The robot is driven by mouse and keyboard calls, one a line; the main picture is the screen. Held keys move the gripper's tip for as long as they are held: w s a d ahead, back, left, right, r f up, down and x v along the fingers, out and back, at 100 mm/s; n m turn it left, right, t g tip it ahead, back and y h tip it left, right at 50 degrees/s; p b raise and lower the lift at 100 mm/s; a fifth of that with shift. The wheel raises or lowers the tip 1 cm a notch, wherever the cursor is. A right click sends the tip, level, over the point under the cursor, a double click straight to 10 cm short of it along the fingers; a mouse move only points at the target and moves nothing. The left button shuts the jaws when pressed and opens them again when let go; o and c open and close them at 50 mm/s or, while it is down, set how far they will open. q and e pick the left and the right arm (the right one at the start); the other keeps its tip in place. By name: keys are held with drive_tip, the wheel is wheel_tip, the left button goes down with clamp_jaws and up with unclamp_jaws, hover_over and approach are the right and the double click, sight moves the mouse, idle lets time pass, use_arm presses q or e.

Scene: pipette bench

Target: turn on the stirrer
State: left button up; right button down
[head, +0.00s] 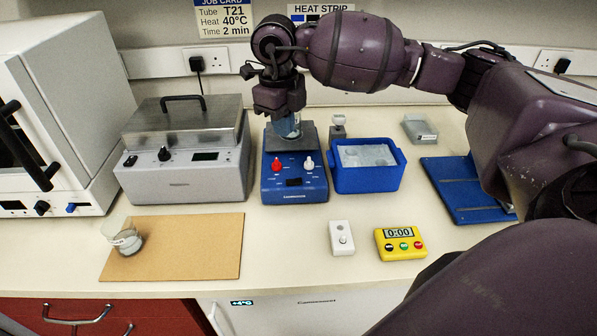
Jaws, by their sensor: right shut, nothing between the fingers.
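The stirrer (293,187) is a blue unit at the middle of the bench with a dark top plate (309,137). Its front slope has a red knob (277,166) on the left, a white knob (309,163) on the right and a small dark display between and below them. A clear bluish vessel (288,128) stands on the plate, its upper part hidden by my right gripper (283,112). That gripper points down over the plate, shut and empty, behind the knobs in this view. Whether it touches the vessel I cannot tell. My left gripper is out of view.
A grey lidded bath (185,178) stands close left of the stirrer, a blue ice tub (366,179) close right. In front are a brown board (190,255) with a glass dish (124,240), a white switch box (341,238) and a yellow timer (400,244) reading 0:00.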

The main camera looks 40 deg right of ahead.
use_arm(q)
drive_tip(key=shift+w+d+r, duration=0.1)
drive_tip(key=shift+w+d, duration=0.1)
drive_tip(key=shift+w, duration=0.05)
use_arm(e)
drive_tip(key=n, duration=0.5)
drive_tip(key=d+r+n, duration=0.1)
drive_tip(key=n, duration=0.2)
drive_tip(key=shift+s+h, duration=0.35)
drive_tip(key=shift+h, duration=0.05)
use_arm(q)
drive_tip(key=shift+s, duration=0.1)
use_arm(e)
drive_tip(key=shift+f, duration=0.15)
approach(300, 180)
drive_tip(key=f, duration=0.7)
drive_tip(key=shift+d+f+p, duration=0.25)
drive_tip(key=shift+d+p, duration=0.05)
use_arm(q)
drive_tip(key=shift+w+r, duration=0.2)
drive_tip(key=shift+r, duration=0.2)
use_arm(e)
drive_tip(key=shift+d, duration=0.1)
